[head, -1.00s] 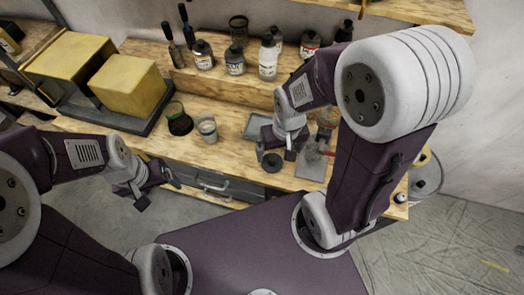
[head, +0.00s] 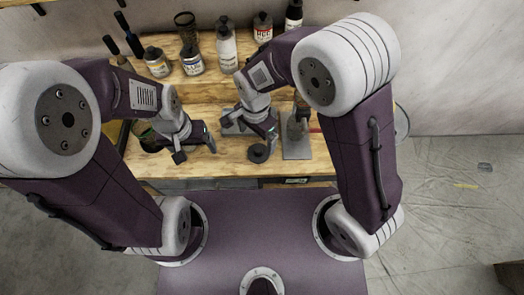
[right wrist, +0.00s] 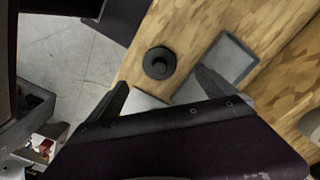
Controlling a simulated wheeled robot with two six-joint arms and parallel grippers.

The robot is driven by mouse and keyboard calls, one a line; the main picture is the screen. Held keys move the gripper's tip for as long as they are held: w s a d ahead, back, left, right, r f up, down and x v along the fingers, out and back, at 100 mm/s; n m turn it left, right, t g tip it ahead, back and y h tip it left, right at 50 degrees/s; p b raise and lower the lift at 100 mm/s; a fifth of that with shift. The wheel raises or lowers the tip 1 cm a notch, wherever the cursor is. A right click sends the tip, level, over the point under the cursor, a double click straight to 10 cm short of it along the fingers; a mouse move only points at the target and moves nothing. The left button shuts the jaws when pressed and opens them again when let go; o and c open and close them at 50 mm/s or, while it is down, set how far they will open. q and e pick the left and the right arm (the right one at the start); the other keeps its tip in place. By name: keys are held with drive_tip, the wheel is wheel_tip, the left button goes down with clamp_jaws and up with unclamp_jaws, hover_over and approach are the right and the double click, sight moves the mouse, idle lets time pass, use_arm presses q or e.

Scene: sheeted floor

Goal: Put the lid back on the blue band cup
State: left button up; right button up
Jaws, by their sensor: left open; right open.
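A round black lid with a raised knob (head: 258,153) lies on the wooden bench near its front edge. It also shows in the right wrist view (right wrist: 159,63). My right gripper (head: 258,134) is open and empty, just behind and above the lid. In the right wrist view its fingers (right wrist: 163,82) are spread, with the lid beyond their tips. My left gripper (head: 196,152) is open over the bench, left of the lid. It hides the spot where a pale cup stood, so I cannot make out the blue band cup clearly.
A dark green glass (head: 143,134) stands left of my left gripper. A grey tray (right wrist: 230,58) lies beside the lid, and a grey plate (head: 298,148) with items lies to the right. Bottles (head: 226,48) and jars line the raised shelf behind.

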sight(258, 149)
drive_tip(key=shift+w+f, duration=0.1)
drive_tip(key=shift+f, duration=1.85)
drive_tip(key=shift+p, duration=0.3)
drive_tip(key=f+p, duration=0.1)
drive_tip(key=f, duration=0.4)
drive_tip(key=shift+d+f, duration=0.1)
drive_tip(key=shift+d, duration=0.1)
drive_tip(key=c, duration=1.4)
